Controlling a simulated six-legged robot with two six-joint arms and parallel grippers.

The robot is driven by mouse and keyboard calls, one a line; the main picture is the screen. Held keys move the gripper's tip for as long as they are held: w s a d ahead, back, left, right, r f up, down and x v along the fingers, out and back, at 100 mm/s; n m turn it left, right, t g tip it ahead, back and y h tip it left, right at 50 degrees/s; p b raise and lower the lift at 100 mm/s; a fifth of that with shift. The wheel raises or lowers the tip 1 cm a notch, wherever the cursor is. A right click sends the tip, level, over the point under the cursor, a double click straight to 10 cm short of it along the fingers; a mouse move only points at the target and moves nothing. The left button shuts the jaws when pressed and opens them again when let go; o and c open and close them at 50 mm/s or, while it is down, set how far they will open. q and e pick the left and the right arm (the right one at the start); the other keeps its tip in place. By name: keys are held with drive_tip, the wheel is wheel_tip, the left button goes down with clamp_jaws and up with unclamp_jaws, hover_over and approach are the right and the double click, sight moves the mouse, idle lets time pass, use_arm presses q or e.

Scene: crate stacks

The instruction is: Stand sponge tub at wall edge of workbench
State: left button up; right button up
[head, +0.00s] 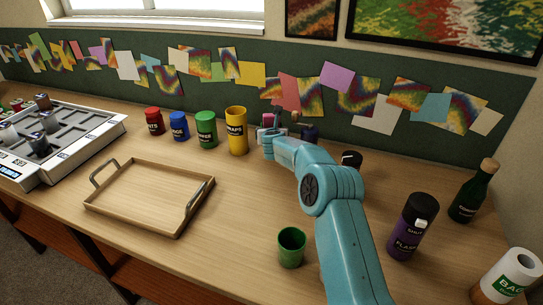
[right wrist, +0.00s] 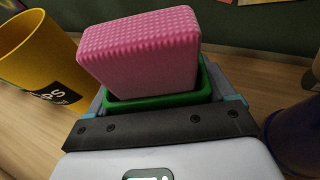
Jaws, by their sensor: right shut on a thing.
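The sponge tub (right wrist: 160,100) is green, with a pink textured sponge standing up out of it in the right wrist view. My right gripper (right wrist: 165,104) is shut on the tub, with a finger at each side. In the head view the pink sponge (head: 268,118) shows small near the wall edge of the workbench (head: 245,195), right of the yellow tub. My arm hides most of the tub there. I cannot tell whether its base touches the bench. My left gripper is not in view.
The yellow tub (head: 236,131) stands close on the left, with green, blue and red tubs beyond. Dark objects (head: 309,132) stand close on the right. A wooden tray (head: 150,195), green cup (head: 291,247), purple flask (head: 412,226) and bottle (head: 473,192) stand nearer or further right.

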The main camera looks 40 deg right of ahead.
wheel_tip(320, 180, down, 6)
drive_tip(key=shift+r+b, duration=0.1)
drive_tip(key=shift+b, duration=0.85)
drive_tip(key=shift+f, duration=0.25)
drive_tip(key=shift+f, duration=0.1)
drive_tip(key=o, duration=0.9)
drive_tip(key=shift+r, duration=0.2)
